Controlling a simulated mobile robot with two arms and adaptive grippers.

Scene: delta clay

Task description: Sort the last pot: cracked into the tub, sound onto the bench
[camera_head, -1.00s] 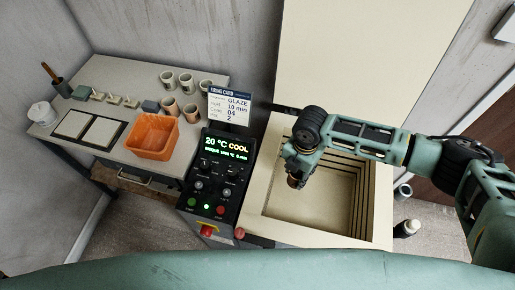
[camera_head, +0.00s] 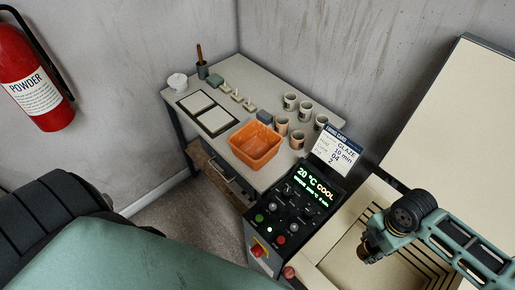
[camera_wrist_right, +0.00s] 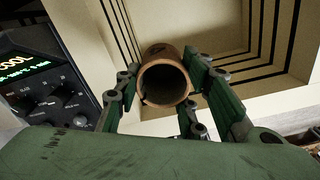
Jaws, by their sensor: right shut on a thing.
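My right gripper (camera_head: 366,254) is shut on a brown, round clay pot, over the open kiln chamber (camera_head: 345,258). The right wrist view shows the pot (camera_wrist_right: 165,78) between the fingers, its open mouth facing the camera. Dark marks show on its outer wall near the top; I cannot tell whether they are a crack. The orange tub (camera_head: 244,158) stands on the bench (camera_head: 266,92), near its front edge. Several pots, among them a pale one (camera_head: 305,108) and a brown one (camera_head: 281,126), stand upright on the bench right of the tub. My left gripper is out of view.
The kiln control panel (camera_head: 293,208), with a firing card (camera_head: 339,156) above it, stands between kiln and bench. Dark-framed pale tiles (camera_head: 215,119), small blocks and a white container (camera_head: 177,82) occupy the bench's left part. A red extinguisher (camera_head: 30,75) hangs on the left wall.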

